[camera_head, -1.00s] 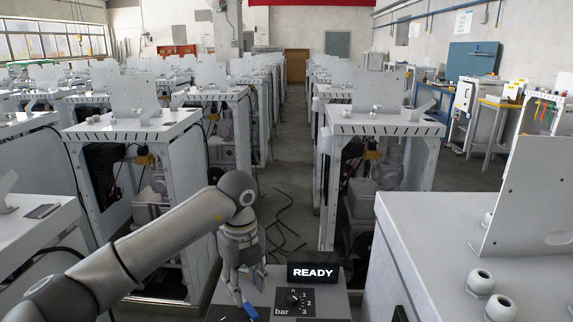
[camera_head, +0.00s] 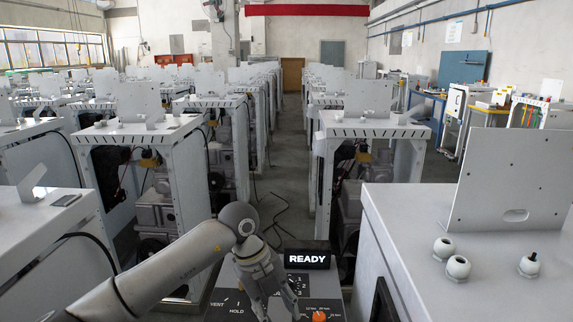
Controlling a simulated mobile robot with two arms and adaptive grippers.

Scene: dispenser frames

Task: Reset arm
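My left arm comes in from the lower left, and its gripper (camera_head: 279,308) hangs over the control panel (camera_head: 228,300) at the bottom middle. The fingers point down and look apart, with nothing seen between them; their tips are close to the lower picture edge. The gripper hides part of the panel and its dial. A black READY display (camera_head: 308,259) stands at the panel's back edge. An orange knob (camera_head: 319,316) shows right of the fingers. VENT and HOLD markings show to the left. My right gripper is not in view.
A grey cabinet top (camera_head: 400,225) with an upright plate (camera_head: 515,180) and white cable glands (camera_head: 458,267) stands close on the right. Rows of dispenser frames (camera_head: 140,132) fill the hall. An aisle (camera_head: 290,160) runs between them, with loose cables on its floor.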

